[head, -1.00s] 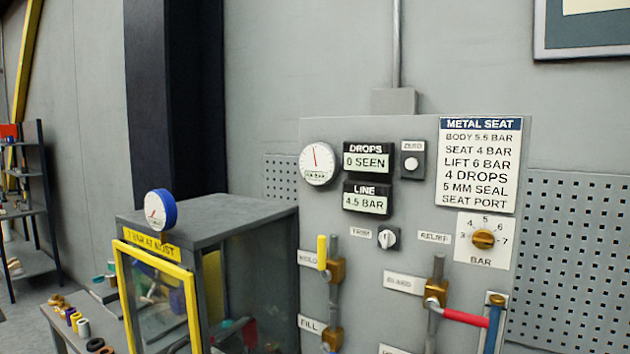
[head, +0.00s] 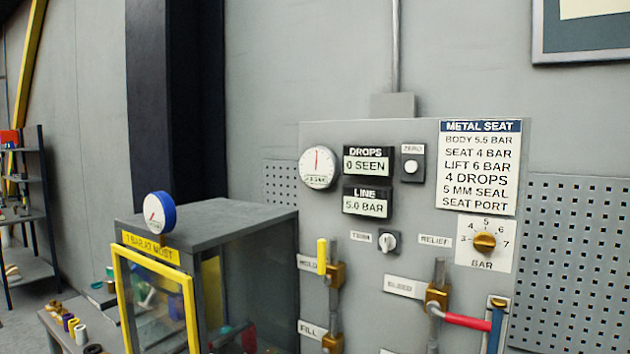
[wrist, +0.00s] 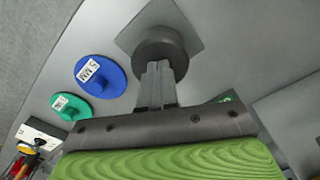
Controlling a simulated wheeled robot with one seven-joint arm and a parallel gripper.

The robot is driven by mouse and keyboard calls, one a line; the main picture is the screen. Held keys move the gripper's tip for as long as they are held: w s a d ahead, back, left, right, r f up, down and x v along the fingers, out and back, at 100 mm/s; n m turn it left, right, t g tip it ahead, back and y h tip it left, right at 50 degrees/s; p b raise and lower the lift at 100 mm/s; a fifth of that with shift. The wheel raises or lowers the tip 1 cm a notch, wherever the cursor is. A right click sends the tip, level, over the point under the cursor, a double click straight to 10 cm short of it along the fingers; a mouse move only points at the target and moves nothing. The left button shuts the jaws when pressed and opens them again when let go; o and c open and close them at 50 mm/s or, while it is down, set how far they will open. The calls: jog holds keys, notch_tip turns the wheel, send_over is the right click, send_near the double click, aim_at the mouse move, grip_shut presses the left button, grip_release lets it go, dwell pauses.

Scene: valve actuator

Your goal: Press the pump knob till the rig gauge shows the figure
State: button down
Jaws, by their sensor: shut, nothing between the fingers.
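In the head view the round white gauge (head: 318,168) on the grey panel has its needle nearly upright. The LINE display (head: 367,202) below right of it reads 5.0 BAR. In the wrist view a dark round knob (wrist: 150,46), which looks like the pump knob, sits on a grey square plate. My gripper (wrist: 158,72) is shut and empty, its fingertips at the knob's face and seemingly touching it. The fingers hide part of the knob. My gripper is not visible in the head view.
A sheet (head: 478,165) lists BODY 5.5, SEAT 4 and LIFT 6 BAR. DROPS display (head: 367,161) reads 0 SEEN. A yellow selector (head: 485,241) points near 5. Blue (wrist: 101,76) and green discs (wrist: 69,106) lie left of the knob.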

jog(key=shift+r+p, duration=2)
jog(key=shift+r, duration=0.8)
dwell(1.0)
jog(key=shift+r, duration=0.1)
dwell(1.2)
notch_tip(320, 180, up, 5)
jog(key=p, duration=0.4)
